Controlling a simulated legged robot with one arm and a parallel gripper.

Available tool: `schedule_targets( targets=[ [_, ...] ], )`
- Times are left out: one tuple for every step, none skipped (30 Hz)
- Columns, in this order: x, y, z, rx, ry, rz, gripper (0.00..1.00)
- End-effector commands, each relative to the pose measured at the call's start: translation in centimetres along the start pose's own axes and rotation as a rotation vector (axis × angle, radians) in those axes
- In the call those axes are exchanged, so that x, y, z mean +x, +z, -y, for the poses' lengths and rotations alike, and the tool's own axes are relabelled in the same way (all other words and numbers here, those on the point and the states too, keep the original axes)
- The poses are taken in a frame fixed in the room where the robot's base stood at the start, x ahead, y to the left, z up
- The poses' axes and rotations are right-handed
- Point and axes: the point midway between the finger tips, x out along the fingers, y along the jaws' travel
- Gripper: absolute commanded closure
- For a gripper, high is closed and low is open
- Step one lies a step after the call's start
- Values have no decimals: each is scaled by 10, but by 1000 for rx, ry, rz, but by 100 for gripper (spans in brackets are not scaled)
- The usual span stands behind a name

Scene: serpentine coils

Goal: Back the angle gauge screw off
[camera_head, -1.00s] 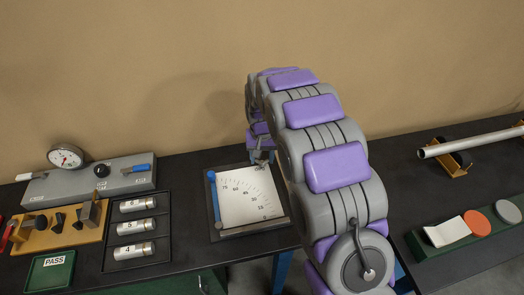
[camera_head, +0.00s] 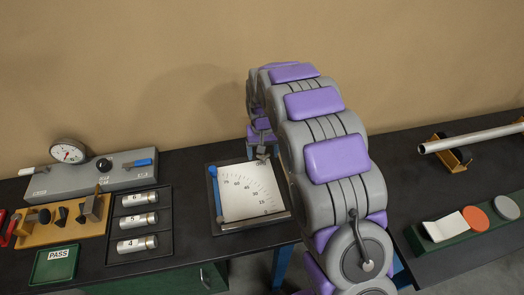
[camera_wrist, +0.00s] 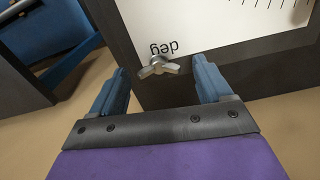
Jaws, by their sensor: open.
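The angle gauge is a white dial plate (camera_head: 245,192) with a printed degree scale in a dark frame, lying on the black bench. In the wrist view its white face (camera_wrist: 190,22) shows the "deg" label upside down. A small silver wing screw (camera_wrist: 158,67) sits at the face's edge by that label. My gripper (camera_wrist: 161,74) is open, with one blue finger on each side of the screw and a visible gap to both. In the head view my gripper (camera_head: 262,154) is over the gauge's far right corner, and the screw cannot be made out there.
A blue bar (camera_head: 215,195) runs along the gauge's left side. To the left are a tray with numbered cylinders (camera_head: 138,222), a grey block with a dial indicator (camera_head: 68,152) and a green PASS box (camera_head: 56,265). A metal pipe (camera_head: 475,140) rests at right.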

Motion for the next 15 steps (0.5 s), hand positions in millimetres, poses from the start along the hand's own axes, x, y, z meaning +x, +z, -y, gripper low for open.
schedule_targets(
  targets=[
    [-1,0,0,0,0,0,21],
    [-2,0,0,0,0,-1,21],
    [-5,0,0,0,0,-1,21],
    [-7,0,0,0,0,-1,21],
    [-11,0,0,0,0,-1,21],
    [-16,0,0,0,0,-1,21],
    [-21,0,0,0,0,-2,21],
    [-27,-1,0,0,0,-4,21],
    [-36,-2,0,0,-1,-7,21],
    [-42,-2,0,0,-1,-8,21],
    [-50,-2,1,0,-1,-9,21],
    [-59,-2,1,0,0,-8,21],
    [-66,-2,1,0,0,-7,21],
    [-72,-2,1,0,0,-7,21],
    [-81,-2,1,0,0,-7,21]
  ],
)
